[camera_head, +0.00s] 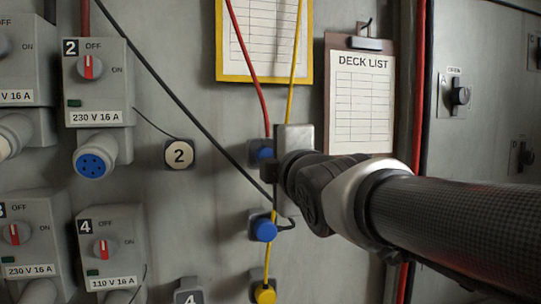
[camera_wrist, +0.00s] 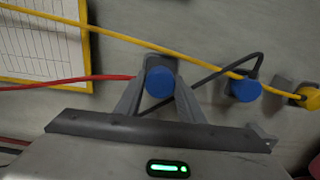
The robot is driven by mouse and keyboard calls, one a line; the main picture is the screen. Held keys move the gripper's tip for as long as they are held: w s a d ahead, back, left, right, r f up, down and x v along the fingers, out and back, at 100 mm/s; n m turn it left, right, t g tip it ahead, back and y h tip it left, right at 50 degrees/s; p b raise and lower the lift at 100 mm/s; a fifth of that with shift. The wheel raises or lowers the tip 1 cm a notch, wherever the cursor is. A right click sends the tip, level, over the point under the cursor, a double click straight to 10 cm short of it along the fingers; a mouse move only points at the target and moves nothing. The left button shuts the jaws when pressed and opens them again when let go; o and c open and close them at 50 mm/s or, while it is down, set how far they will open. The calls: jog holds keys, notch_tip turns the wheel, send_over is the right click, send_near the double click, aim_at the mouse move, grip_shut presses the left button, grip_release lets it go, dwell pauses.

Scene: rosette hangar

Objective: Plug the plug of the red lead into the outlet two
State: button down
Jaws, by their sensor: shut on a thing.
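Outlet two (camera_head: 98,85) is the grey box marked 2 at upper left in the head view, with a round blue socket face (camera_head: 91,163) angled downward below it. The red lead (camera_head: 250,70) hangs from above to a blue plug (camera_head: 262,150) at a grey wall holder. In the wrist view the blue plug (camera_wrist: 160,82) is between the fingers of my gripper (camera_wrist: 158,88), with the red lead (camera_wrist: 65,83) coming from the left. My gripper is shut on it. In the head view the gripper hides part of the plug and holder.
Another blue plug (camera_head: 264,229) and a yellow plug (camera_head: 265,294) sit at holders below. The black lead (camera_head: 185,105) crosses the wall diagonally, and the yellow lead (camera_head: 294,65) runs close to my gripper. A round 2 tag (camera_head: 179,154) and a clipboard (camera_head: 361,100) are on the wall.

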jog(key=shift+b+v, duration=0.35)
jog(key=shift+v, duration=1.55)
jog(key=shift+w, duration=0.1)
